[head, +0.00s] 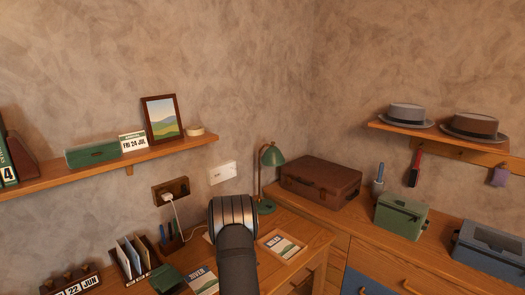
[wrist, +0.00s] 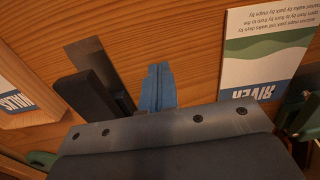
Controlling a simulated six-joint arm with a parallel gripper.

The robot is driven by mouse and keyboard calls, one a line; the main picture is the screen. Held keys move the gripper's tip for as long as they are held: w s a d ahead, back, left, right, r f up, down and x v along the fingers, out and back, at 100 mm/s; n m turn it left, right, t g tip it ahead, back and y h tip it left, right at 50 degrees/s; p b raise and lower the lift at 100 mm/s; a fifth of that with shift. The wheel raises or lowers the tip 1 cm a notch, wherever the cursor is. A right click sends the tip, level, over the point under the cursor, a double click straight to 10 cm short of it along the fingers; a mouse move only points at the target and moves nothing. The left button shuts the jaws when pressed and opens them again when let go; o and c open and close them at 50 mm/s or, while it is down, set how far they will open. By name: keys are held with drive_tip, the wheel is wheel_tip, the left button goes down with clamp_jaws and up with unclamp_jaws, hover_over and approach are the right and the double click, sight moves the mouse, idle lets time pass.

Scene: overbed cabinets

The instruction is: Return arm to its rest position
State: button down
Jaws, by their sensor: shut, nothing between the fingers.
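My arm (head: 234,235) rises from the bottom of the head view, with a metal-ringed joint over the wooden desk. It hides what lies behind it, and my gripper does not show there.
The River booklet (head: 202,280) lies left of my arm, the Walks booklet in a wooden tray (head: 283,246) to its right. A green lamp (head: 270,157), letter rack (head: 130,258) and plugged cord (head: 175,215) stand near. A brown case (head: 318,182) and green box (head: 401,215) are at right.

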wheel_tip(320, 180, up, 6)
drive_tip(key=shift+d+r, duration=0.1)
drive_tip(key=shift+r, duration=0.15)
wheel_tip(320, 180, down, 7)
drive_tip(key=shift+f, duration=0.15)
drive_tip(key=s+a, duration=0.4)
drive_tip(key=s+a+r, duration=0.1)
drive_tip(key=s+a, duration=0.1)
drive_tip(key=shift+s+a, duration=0.1)
drive_tip(key=shift+s, duration=0.25)
drive_tip(key=shift+s+a, duration=0.45)
drive_tip(key=shift+s, duration=0.05)
idle(0.4)
wheel_tip(320, 180, up, 7)
drive_tip(key=t+y, duration=0.2)
hover_over(185, 294)
drive_tip(key=shift+s+d+f, duration=0.1)
drive_tip(key=shift+s+f, duration=0.05)
drive_tip(key=shift+f, duration=1.35)
drive_tip(key=shift+s+d+f, duration=0.1)
drive_tip(key=shift+s+f, duration=0.05)
drive_tip(key=shift+f, duration=1.35)
drive_tip(key=shift+f, duration=0.75)
